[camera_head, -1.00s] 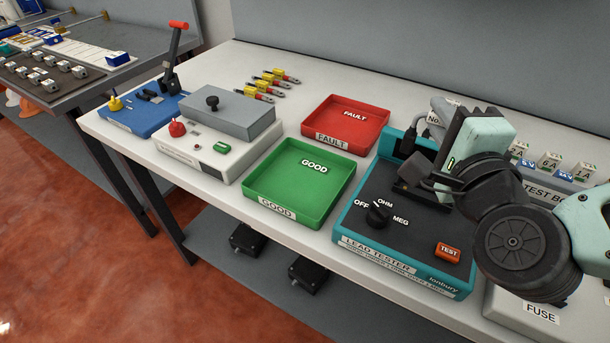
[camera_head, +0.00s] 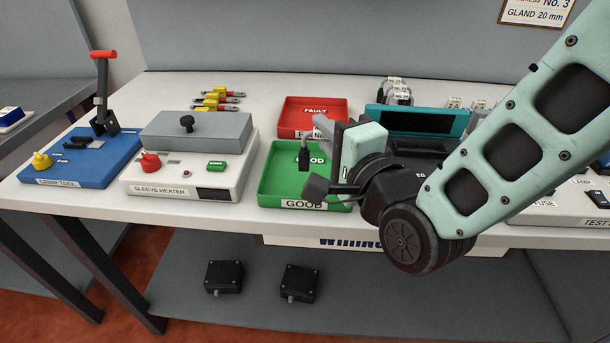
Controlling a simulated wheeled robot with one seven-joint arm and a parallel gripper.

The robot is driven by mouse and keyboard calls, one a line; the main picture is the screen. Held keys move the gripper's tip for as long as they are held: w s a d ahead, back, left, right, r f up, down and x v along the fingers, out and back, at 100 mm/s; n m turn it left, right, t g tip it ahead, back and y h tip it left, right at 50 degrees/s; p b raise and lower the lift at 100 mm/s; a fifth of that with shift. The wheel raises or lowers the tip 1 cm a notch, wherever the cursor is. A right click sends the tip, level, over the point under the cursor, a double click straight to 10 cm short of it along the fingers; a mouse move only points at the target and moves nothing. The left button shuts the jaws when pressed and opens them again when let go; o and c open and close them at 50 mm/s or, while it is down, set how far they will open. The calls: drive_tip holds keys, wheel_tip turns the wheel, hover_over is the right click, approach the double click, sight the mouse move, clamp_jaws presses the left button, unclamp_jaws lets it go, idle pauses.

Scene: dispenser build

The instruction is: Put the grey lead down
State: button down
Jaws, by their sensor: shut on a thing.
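My gripper (camera_head: 332,172) is shut, over the right part of the green GOOD tray (camera_head: 272,188). It holds the grey lead (camera_head: 318,140), which is mostly hidden behind my gripper. A black plug (camera_head: 304,157) of the lead and a small white "No." label show just left of my gripper, above the tray and in front of the red FAULT tray (camera_head: 290,120). The visible floor of the GOOD tray looks empty. The lead's other end and the exact grip are hidden.
The sleeve heater (camera_head: 180,190) stands left of the green tray, and the blue crimp tool (camera_head: 80,170) is farther left. Several yellow-and-red pieces (camera_head: 216,98) lie at the back.

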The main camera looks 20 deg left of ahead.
drive_tip(key=shift+f, duration=3.5)
drive_tip(key=shift+f, duration=0.15)
drive_tip(key=c, duration=1.4)
unclamp_jaws()
drive_tip(key=shift+c, duration=0.2)
drive_tip(key=p+v, duration=0.9)
drive_tip(key=v, duration=0.3)
drive_tip(key=shift+r, duration=0.2)
